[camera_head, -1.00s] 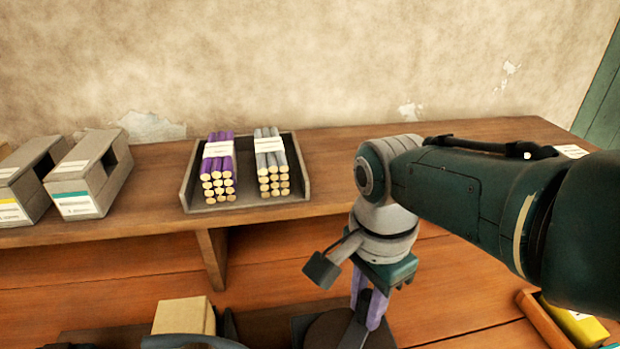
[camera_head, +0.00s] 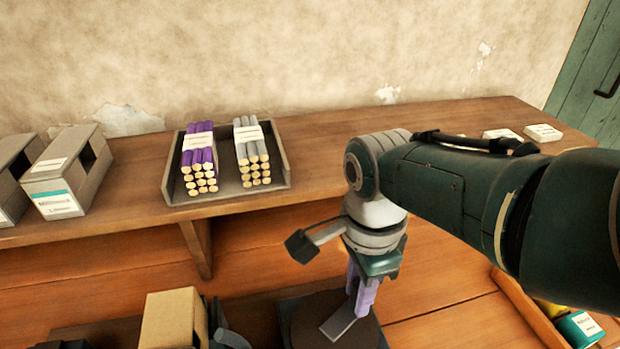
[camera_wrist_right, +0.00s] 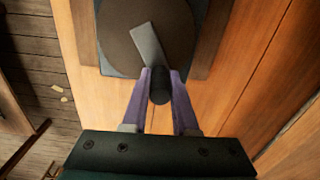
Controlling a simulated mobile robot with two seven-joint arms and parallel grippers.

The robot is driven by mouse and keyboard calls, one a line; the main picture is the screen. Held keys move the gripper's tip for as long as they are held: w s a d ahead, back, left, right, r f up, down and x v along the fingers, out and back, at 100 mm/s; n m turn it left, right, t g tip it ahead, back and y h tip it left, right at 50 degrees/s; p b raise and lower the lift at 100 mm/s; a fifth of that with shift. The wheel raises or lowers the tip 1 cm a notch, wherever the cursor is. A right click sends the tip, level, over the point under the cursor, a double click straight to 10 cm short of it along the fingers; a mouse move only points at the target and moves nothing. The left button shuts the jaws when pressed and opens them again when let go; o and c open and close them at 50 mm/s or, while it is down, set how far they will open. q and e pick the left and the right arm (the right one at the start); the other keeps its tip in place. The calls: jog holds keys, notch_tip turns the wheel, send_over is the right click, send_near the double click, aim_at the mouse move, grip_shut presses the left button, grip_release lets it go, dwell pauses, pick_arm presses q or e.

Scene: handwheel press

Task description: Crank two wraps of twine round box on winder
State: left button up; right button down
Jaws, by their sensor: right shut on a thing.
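My right gripper (camera_head: 364,296), with purple fingers, is shut on the dark crank knob (camera_wrist_right: 160,86). The knob stands at the end of a grey crank arm (camera_wrist_right: 147,44), which also shows in the head view (camera_head: 338,319). The arm lies over a dark round disc (camera_wrist_right: 118,30) on the winder, seen in the head view too (camera_head: 305,322). A tan box (camera_head: 168,325) stands left of the disc, its lower part cut off by the frame edge. I cannot make out any twine. My left gripper is not in view.
A tray (camera_head: 283,178) with purple and grey bundled rods sits on the raised shelf, beside grey label-fronted boxes (camera_head: 62,170). White labelled packs (camera_head: 543,132) lie at the shelf's right. A wooden tray (camera_head: 527,308) with coloured packs stands at lower right.

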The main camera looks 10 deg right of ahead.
jog(key=c, duration=0.7)
grip_release()
notch_tip(320, 180, up, 9)
jog(key=p, duration=0.6)
jog(key=shift+p, duration=0.3)
jog(key=shift+r, duration=0.5)
